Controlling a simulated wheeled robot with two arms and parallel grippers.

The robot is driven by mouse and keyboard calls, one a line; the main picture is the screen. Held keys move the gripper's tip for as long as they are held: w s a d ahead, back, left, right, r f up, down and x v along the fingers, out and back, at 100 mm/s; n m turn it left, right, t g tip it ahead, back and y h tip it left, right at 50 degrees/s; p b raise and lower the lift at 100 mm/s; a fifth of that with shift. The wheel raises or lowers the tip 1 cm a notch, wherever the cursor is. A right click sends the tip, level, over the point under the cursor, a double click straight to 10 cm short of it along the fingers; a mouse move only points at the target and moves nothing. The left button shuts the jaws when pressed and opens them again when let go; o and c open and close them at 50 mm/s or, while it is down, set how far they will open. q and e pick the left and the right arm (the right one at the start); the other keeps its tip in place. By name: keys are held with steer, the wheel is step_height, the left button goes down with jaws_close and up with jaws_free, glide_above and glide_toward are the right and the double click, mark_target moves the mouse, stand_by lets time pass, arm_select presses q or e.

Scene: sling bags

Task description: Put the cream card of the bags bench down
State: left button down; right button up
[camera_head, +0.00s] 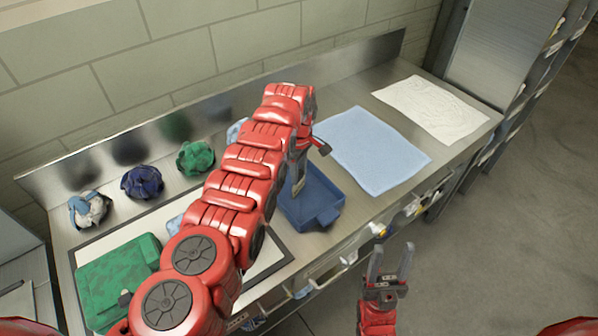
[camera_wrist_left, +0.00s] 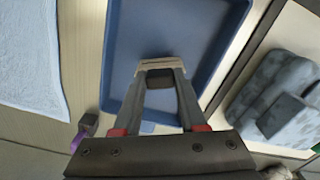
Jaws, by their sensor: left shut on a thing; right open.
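The cream card (camera_wrist_left: 158,65) shows as a thin pale strip, nearly edge-on, between the fingertips of my left gripper (camera_wrist_left: 160,75) in the left wrist view. The gripper is shut on it above the blue tray (camera_wrist_left: 185,30). In the head view, my left gripper (camera_head: 298,185) points down over the blue tray (camera_head: 325,215); the card cannot be clearly made out there. Whether the card touches the tray floor I cannot tell. My right gripper (camera_head: 388,262) is open and empty, in front of the bench's front edge.
A light blue cloth (camera_head: 375,150) and a cream cloth (camera_head: 432,108) lie flat to the right. A green bag (camera_head: 118,280) lies on the framed white board at left. Crumpled navy (camera_head: 142,183) and green (camera_head: 195,158) bundles stand along the back. My left arm hides the middle of the bench.

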arm_select(q)
steer(key=shift+c, duration=2.3)
jaws_free()
steer(key=shift+r, duration=0.4)
step_height(320, 180, up, 2)
steer(key=shift+p, duration=0.65)
step_height(320, 180, up, 9)
steer(key=b, duration=0.2)
steer(key=shift+r, duration=0.2)
